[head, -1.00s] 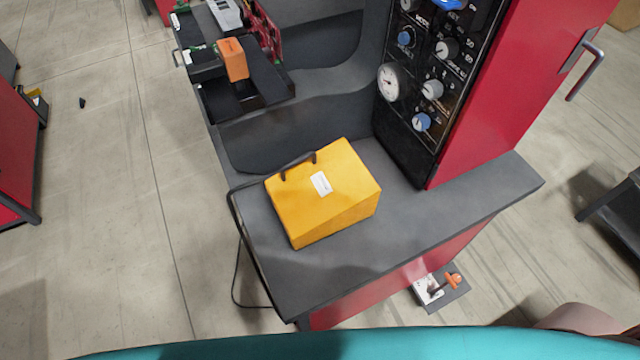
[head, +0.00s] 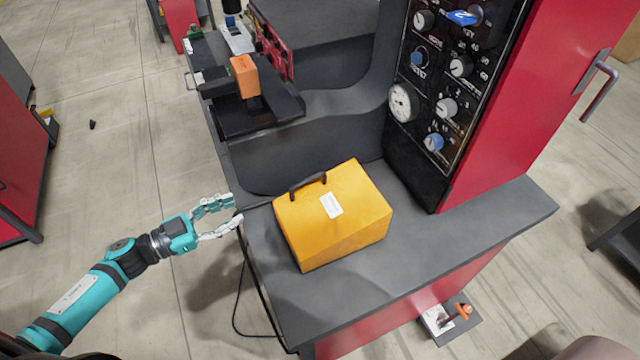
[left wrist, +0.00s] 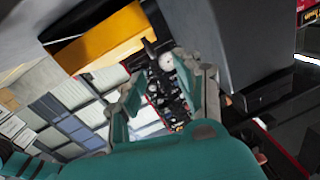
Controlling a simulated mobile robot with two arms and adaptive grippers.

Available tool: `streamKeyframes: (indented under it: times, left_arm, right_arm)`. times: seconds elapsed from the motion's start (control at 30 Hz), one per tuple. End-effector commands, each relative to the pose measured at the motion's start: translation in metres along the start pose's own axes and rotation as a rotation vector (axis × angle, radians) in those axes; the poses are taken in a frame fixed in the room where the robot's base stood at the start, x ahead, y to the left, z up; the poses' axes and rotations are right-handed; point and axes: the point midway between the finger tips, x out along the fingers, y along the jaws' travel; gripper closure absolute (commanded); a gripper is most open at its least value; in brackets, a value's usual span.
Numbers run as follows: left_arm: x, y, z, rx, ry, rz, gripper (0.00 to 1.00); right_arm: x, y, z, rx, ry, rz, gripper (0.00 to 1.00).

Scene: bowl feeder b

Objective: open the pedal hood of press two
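The pedal hood is a yellow box (head: 345,225) with a white label and a black handle (head: 307,183). It rests shut on the grey ledge of the press (head: 410,270), below the dial panel. My left gripper (head: 237,214) is open and empty, just left of the yellow hood and apart from it, its fingers pointing towards the handle side. In the left wrist view the yellow hood (left wrist: 100,38) shows at the upper left, ahead of the open fingers (left wrist: 165,95). What lies under the hood is hidden. My right gripper is not in view.
A black panel with dials (head: 445,85) and a red cabinet side (head: 530,100) rise behind the hood. An orange block (head: 245,76) stands on the machine's far left part. A black cable (head: 237,300) hangs at the ledge's left edge.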

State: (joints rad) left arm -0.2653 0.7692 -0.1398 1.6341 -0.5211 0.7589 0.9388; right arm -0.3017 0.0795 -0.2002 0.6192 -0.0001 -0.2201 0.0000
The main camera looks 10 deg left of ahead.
Motion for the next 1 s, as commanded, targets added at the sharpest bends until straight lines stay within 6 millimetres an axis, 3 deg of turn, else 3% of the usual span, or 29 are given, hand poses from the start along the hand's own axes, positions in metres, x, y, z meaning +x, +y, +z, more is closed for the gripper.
streamKeyframes:
  times: [0.1,0.27,0.8,1.0]
  left_arm:
    - [0.005,0.010,-0.017,0.010,0.024,0.067,0.66]
    - [0.023,0.011,-0.021,0.009,0.030,0.069,0.66]
    - [0.137,0.017,-0.025,0.007,0.030,0.065,0.66]
    - [0.166,0.019,-0.024,0.008,0.027,0.065,0.66]
  right_arm:
    - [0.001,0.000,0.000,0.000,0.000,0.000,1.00]
    - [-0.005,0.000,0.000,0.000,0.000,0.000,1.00]
    - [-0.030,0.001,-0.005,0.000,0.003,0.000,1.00]
    - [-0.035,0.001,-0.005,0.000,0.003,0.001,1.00]
